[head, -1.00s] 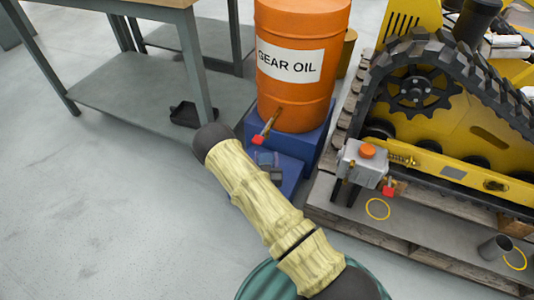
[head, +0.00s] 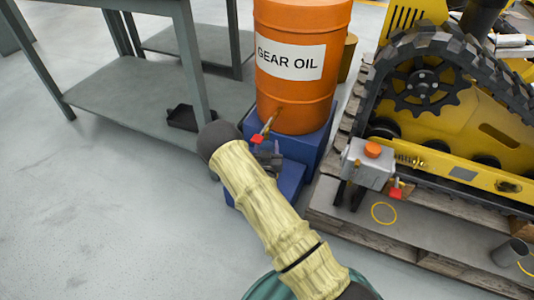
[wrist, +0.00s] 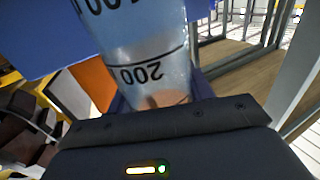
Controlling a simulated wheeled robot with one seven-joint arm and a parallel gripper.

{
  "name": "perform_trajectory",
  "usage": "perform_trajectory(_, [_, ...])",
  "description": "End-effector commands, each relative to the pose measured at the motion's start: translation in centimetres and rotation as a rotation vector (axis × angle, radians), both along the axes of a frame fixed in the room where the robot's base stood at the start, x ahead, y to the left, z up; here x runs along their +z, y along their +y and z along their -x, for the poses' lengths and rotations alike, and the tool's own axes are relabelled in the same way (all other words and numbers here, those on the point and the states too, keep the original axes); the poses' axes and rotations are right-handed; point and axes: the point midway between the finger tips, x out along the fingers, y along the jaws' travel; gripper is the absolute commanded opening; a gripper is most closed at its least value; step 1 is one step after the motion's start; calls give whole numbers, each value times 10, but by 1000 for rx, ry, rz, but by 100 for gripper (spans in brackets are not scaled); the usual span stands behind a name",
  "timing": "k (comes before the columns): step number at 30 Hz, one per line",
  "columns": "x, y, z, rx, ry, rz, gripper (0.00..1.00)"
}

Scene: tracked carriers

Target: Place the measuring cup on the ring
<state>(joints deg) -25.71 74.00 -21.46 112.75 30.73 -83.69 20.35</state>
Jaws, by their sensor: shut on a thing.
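The clear measuring cup (wrist: 150,45), with dark markings including 200, fills the upper middle of the wrist view. It is between the jaws of my gripper (head: 268,160), which is shut on it. In the head view my gripper is below the brass tap of the orange drum, and I cannot make out the cup there. A brownish patch shows low in the cup; I cannot tell whether it is liquid. One yellow ring (head: 383,213) lies bare on the grey board, right of my gripper. Another yellow ring (head: 526,266) is cut off at the right edge.
The GEAR OIL drum (head: 295,90) stands on a blue stand (head: 315,148); its tap has a red handle (head: 257,139). A grey box with an orange cap (head: 372,170) and a dark cylinder (head: 510,252) stand near the rings. The tracked machine (head: 480,120) is behind. A bench (head: 120,95) stands left.

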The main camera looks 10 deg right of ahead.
Motion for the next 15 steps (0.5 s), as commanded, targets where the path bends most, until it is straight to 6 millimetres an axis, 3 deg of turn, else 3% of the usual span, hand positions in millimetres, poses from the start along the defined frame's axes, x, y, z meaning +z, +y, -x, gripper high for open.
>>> perform_trajectory(1, [-12, 0, 0, 0, -2, 0, 17])
perform_trajectory(3, [-16, -1, 0, -1, -2, 0, 17])
perform_trajectory(15, [-17, -1, 0, -2, -2, -1, 17])
